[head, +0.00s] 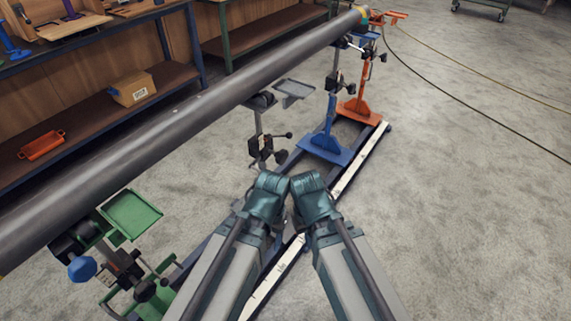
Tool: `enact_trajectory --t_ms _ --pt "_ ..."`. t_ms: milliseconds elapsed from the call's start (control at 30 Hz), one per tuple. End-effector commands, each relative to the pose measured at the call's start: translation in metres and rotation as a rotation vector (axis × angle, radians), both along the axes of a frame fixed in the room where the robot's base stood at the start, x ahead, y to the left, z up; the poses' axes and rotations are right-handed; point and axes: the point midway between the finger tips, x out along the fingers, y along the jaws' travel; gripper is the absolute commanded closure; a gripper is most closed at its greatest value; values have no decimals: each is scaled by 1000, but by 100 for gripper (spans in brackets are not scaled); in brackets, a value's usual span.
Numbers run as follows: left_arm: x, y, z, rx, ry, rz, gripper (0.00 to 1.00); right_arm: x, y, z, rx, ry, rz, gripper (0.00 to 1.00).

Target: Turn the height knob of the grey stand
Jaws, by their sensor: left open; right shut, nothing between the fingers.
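The grey stand (259,122) holds up the dark pipe (190,112) near the middle of the head view. A small grey tray (293,89) is fixed to it. I cannot tell which is the height knob. My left gripper (270,181) is open just below the post, apparently empty, and hides the stand's foot. My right gripper (307,182) is shut and empty beside it. The fingertips of both are hard to make out.
A blue stand (326,141) and an orange stand (359,101) stand further back. A green stand with a tray (131,214) and blue knob (82,268) is front left. A white measuring rail (352,172) runs along the base.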

Motion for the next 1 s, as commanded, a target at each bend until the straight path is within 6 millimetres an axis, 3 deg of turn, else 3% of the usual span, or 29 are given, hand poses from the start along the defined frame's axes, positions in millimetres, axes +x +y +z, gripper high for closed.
enact_trajectory --t_ms 33,500,700,1000 --pt "0 0 -32 0 0 -1 35 0 0 -32 0 0 1 100" --pt "0 0 -171 2 -2 -6 35 0 0 -171 -2 -2 6 100" --pt "1 1 -218 3 -2 -8 35 1 -1 -218 -3 -2 8 100" --pt "1 1 -270 3 -3 -11 35 1 -1 -270 -4 -3 11 100"
